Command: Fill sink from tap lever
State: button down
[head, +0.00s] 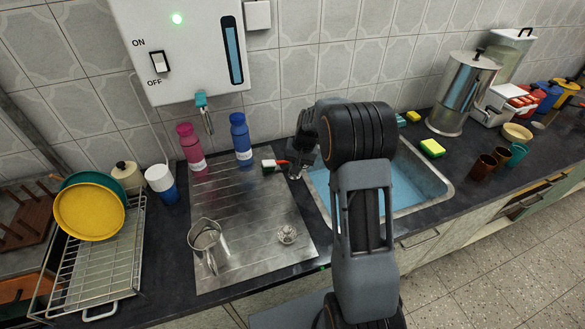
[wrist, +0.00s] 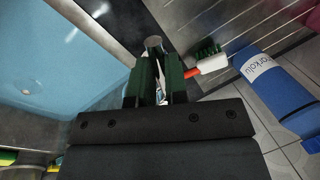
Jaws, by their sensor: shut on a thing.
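The steel sink (head: 447,188) is to the right of the draining board and is partly hidden by my arm. Light blue water (head: 405,187) shows in it, and the water (wrist: 60,50) also fills the left of the wrist view. My gripper (head: 297,172) is at the sink's back left corner. In the wrist view my gripper (wrist: 158,70) is closed on a narrow, pale metallic piece, which looks like the tap lever (wrist: 159,88). A round grey end of the tap (wrist: 153,43) shows just past the fingertips. The tap's spout and any stream are hidden.
A brush (head: 271,164) with a red and white handle lies close left of my gripper. A steel jug (head: 205,240) is in front. A steel urn (head: 462,95) stands right.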

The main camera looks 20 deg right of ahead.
jog(key=shift+d, duration=0.1)
dwell(0.4)
jog(key=c, duration=1.1)
grip_release()
jog(key=v, duration=1.3)
jog(key=shift+d+r+b, duration=0.1)
jog(key=shift+r+b, duration=0.25)
jog(key=shift+r, duration=0.05)
jog(key=shift+s+a+f+n+t+h, duration=0.1)
jog(key=shift+s+a+n+t+h, duration=0.95)
jog(key=shift+s, duration=2.85)
jog(key=shift+s+a+f+n+g+y, duration=0.15)
jog(key=shift+s+a+n, duration=0.25)
jog(key=shift+s+a, duration=2.5)
jog(key=shift+s+a+n+t+h, duration=0.4)
jog(key=shift+s+a+n+t, duration=0.25)
jog(key=shift+s, duration=4.2)
